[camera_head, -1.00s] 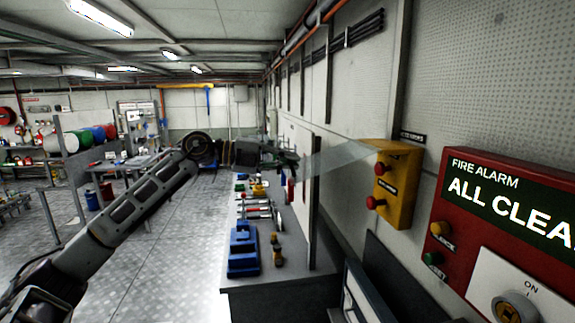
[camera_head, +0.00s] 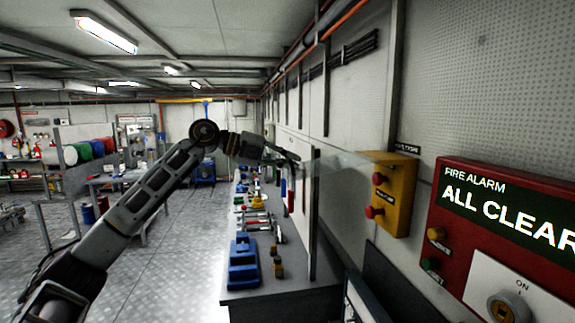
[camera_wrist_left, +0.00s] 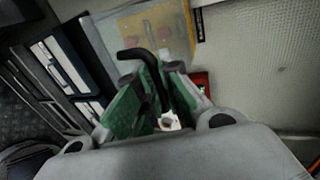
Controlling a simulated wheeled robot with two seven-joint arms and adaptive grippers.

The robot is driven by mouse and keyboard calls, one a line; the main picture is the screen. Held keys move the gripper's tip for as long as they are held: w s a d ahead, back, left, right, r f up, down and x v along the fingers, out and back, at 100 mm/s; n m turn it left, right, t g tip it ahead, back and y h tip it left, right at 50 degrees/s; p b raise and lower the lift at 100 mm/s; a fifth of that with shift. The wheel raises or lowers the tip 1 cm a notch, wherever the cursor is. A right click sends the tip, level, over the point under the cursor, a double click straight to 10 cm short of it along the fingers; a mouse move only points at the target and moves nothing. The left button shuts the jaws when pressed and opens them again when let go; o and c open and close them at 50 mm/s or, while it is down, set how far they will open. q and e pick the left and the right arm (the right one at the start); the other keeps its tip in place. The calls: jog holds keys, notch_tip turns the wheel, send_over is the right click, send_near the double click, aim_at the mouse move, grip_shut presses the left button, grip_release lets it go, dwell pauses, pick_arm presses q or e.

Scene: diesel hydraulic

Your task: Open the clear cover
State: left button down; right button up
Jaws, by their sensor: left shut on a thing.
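The clear cover (camera_head: 342,161) is a see-through panel standing out to the left from the yellow box (camera_head: 388,192) on the right wall. The box has two red buttons. My left gripper (camera_head: 292,158) is at the cover's outer end, away from the box. In the left wrist view, my left gripper's green fingers (camera_wrist_left: 155,88) are closed around a bent black handle (camera_wrist_left: 146,62). The cover (camera_wrist_left: 134,28) lies behind the handle there, with the yellow box blurred through it. The exact contact is partly hidden. My right gripper is out of view.
A red fire alarm panel (camera_head: 500,235) is on the wall at the near right. A workbench (camera_head: 275,292) below holds a blue vise-like block (camera_head: 243,264) and several tools. The floor at left is open.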

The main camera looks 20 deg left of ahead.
pick_arm(q)
jog(key=shift+r, duration=0.2)
dwell(0.3)
jog(key=c, duration=1.6)
grip_release()
jog(key=shift+o, duration=0.2)
jog(key=shift+a, duration=0.15)
jog(key=v, duration=1.2)
jog(key=shift+r, duration=0.1)
